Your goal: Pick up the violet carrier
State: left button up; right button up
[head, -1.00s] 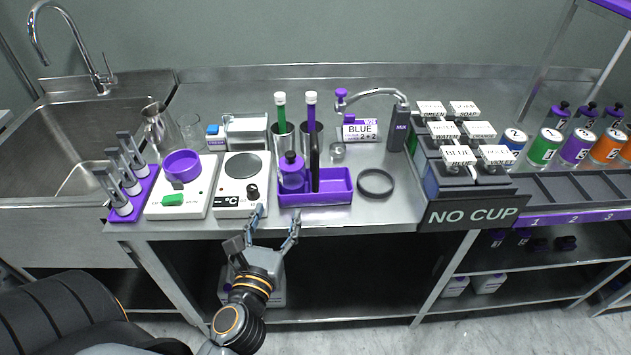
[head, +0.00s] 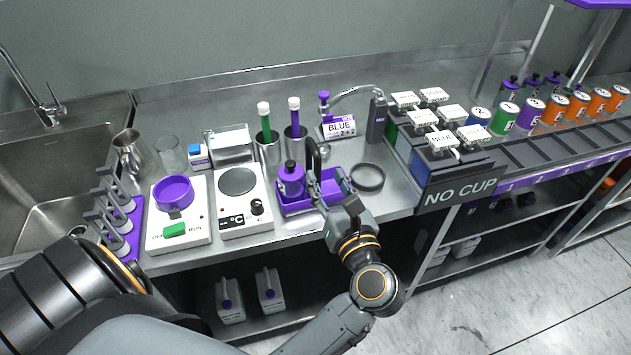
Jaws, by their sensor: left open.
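The violet carrier (head: 296,209) is an open tray with an upright dark handle (head: 311,152), near the front edge of the steel bench. A violet bottle (head: 290,181) stands in its left part. My left gripper (head: 328,185) is open, with its fingers over the right part of the carrier, close to the handle. I cannot tell whether the fingers touch it. The gripper hides part of the carrier's front wall and the handle's foot. My right gripper is not in view.
Left of the carrier are a hotplate (head: 237,182) and a white scale-like device with a violet bowl (head: 173,192). A dark ring (head: 368,177) lies just right. Metal cups with capped tubes (head: 268,149) stand behind. The "NO CUP" rack (head: 459,192) stands further right.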

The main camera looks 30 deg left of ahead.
aim_at(317, 153)
pick_arm(q)
jog(key=p+x, duration=0.1)
jog(key=x, duration=0.4)
jog(key=shift+w+r, duration=0.1)
jog(key=shift+w+a, duration=0.15)
jog(key=shift+a, duration=0.2)
jog(key=shift+w+a+r+p, duration=0.4)
jog(key=shift+w+a+p, duration=0.4)
jog(key=shift+p, duration=0.15)
jog(key=x, duration=0.2)
jog(key=shift+w+a+f+p, duration=0.2)
jog(key=shift+p, duration=0.2)
jog(key=shift+w+a, duration=0.2)
jog(key=shift+a, duration=0.05)
jog(key=shift+a+f, duration=0.1)
grip_shut()
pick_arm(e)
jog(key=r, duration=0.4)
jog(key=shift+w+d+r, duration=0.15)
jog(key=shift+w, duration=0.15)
